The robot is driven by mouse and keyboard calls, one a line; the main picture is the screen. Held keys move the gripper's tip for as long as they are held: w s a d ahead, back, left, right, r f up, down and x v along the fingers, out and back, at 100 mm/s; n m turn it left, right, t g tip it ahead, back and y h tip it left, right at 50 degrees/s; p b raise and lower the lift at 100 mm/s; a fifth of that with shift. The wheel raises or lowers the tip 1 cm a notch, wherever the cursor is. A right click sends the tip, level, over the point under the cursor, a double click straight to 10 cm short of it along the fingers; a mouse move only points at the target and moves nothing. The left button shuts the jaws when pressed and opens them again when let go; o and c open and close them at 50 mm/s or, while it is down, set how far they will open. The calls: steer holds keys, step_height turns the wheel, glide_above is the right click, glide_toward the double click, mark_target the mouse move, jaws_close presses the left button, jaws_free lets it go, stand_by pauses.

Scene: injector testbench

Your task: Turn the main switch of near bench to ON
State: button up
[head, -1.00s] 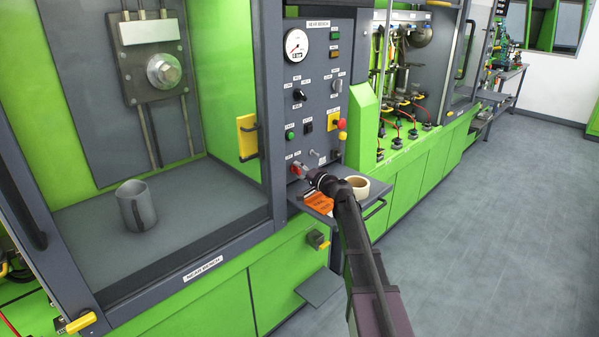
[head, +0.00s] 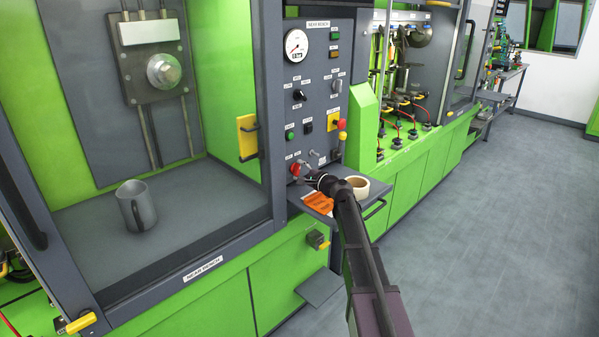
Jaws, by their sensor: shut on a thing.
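The control panel labelled NEAR BENCH (head: 318,75) stands upright in the middle of the head view. A small red switch knob (head: 295,169) sits low on its left side, with small labels above it that are too small to read. My gripper (head: 306,173) reaches the panel from the lower right and is shut on the red knob. The fingers are small and dark, so the exact grip and the knob's pointing direction are hard to tell.
Below the panel, a shelf (head: 345,203) holds an orange card (head: 319,203) and a tape roll (head: 359,186), close to my gripper. A red emergency button (head: 342,124) is above. The floor at right is clear.

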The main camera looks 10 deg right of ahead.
stand_by(0.3)
steer(key=o, duration=1.1)
steer(key=shift+s, duration=0.1)
steer(key=v, duration=1.1)
steer(key=shift+s+d, duration=0.25)
steer(key=shift+s, duration=0.05)
steer(key=shift+s, duration=0.1)
